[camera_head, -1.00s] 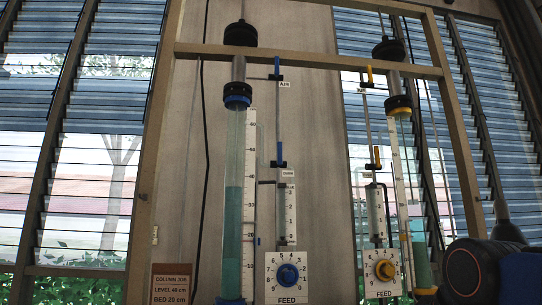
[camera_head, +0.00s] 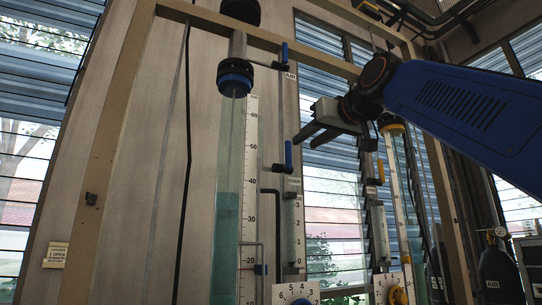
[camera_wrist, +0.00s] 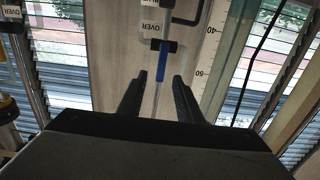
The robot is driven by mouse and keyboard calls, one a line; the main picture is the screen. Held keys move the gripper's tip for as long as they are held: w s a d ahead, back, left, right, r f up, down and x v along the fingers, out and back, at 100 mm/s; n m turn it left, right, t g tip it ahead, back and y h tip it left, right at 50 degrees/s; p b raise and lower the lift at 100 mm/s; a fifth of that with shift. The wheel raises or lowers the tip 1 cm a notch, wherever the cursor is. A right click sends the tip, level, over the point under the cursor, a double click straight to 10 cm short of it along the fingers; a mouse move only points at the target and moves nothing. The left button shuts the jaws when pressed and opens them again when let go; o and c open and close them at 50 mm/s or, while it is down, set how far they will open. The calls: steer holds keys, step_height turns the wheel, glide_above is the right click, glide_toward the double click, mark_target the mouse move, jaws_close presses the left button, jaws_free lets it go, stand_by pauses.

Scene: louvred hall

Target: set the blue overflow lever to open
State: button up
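The blue overflow lever (camera_head: 288,153) stands upright on its black valve, above a label reading OVER (camera_head: 293,182), beside the blue-capped column (camera_head: 229,190). In the wrist view, which appears upside down, the lever (camera_wrist: 162,62) points down the picture, in line with a thin tube. My gripper (camera_head: 308,138) is at the right of the lever in the head view, its fingers pointing left. In the wrist view my gripper (camera_wrist: 157,82) is open and empty. The lever shows between and beyond the fingertips; I see no contact.
A second blue lever (camera_head: 285,52), labelled AIR, is higher on the same line. A yellow lever (camera_head: 381,170) sits on the right-hand column's line. Feed dials (camera_head: 299,294) are below. A wooden frame (camera_head: 101,170) surrounds the columns.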

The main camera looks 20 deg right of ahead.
mark_target(289, 149)
steer(key=shift+w+a+r, duration=0.15)
steer(key=shift+w+a, duration=0.25)
steer(key=shift+w, duration=1.25)
steer(key=shift+w+a+r, duration=0.15)
steer(key=shift+w+a, duration=0.2)
steer(key=shift+w, duration=1.3)
steer(key=shift+w+a+r, duration=0.15)
steer(key=shift+w+a, duration=0.25)
steer(key=shift+w, duration=1.25)
jaws_close()
